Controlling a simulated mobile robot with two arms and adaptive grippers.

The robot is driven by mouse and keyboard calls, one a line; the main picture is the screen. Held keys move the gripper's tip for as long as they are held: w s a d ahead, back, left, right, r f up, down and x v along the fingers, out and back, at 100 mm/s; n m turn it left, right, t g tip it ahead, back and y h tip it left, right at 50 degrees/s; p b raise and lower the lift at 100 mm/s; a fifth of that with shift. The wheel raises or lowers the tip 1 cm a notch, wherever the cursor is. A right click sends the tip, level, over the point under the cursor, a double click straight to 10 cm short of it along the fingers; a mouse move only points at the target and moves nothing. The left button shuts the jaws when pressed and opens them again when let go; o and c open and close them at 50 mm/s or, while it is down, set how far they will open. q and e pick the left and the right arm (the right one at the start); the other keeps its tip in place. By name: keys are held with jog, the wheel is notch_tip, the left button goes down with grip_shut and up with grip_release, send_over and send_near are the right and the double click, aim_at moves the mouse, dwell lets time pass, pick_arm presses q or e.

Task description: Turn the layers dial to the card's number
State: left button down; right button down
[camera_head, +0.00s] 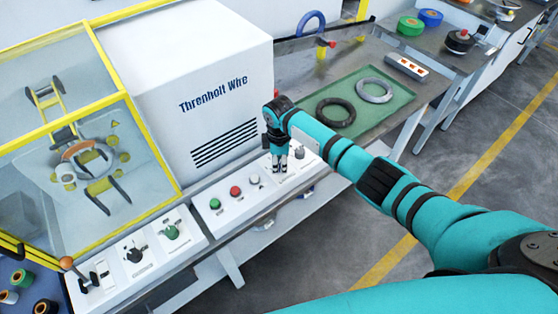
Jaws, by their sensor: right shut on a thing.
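A white control panel (225,214) runs along the front of the white machine. It carries a green button (214,203), a red button (235,191), a pale knob (253,180) and a grey knob (299,153). My right gripper (278,168) points down at the panel between the pale knob and the grey knob. It is shut on a dial there, which its fingers hide. The labels are too small to read, so I cannot tell the dial's setting. I cannot make out a numbered card. My left gripper is not in view.
A yellow-framed clear guard (188,190) encloses the winder at left. More panels with a black knob (134,254), a green knob (171,232) and an orange-tipped lever (66,263) stand below it. A green tray (372,127) holding a black coil (335,112) and a grey coil (374,90) lies behind my right arm.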

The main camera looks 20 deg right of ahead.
jog(key=c, duration=0.9)
grip_release()
jog(key=shift+c, duration=0.2)
jog(key=shift+r, duration=0.1)
notch_tip(320, 180, up, 12)
jog(key=shift+s, duration=0.15)
jog(key=shift+a, duration=0.1)
